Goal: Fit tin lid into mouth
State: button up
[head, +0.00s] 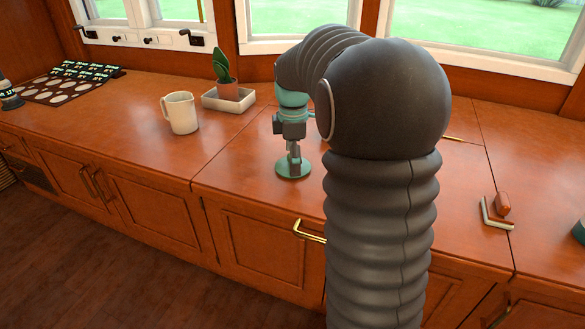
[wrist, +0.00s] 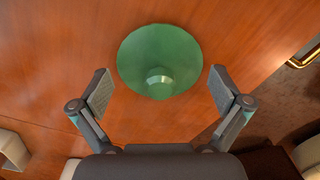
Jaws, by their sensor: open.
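The tin lid is a green disc (wrist: 180,45) with a small raised knob (wrist: 160,80), lying flat on the wooden counter. In the head view the lid (head: 293,170) shows directly below my gripper. My gripper (wrist: 160,88) is open and empty; its two fingers stand apart on either side of the knob, with no contact seen. In the head view my gripper (head: 293,150) points down just over the lid; the height gap is hard to judge. A teal object (head: 580,232) is cut off at the right edge; I cannot tell if it is the tin with the mouth.
A cream mug (head: 182,114) and a potted plant in a white tray (head: 228,99) stand left of my gripper. The wooden counter (head: 240,160) around the lid is clear.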

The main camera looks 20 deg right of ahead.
jog(key=c, duration=1.5)
grip_shut()
jog(key=shift+s, duration=0.1)
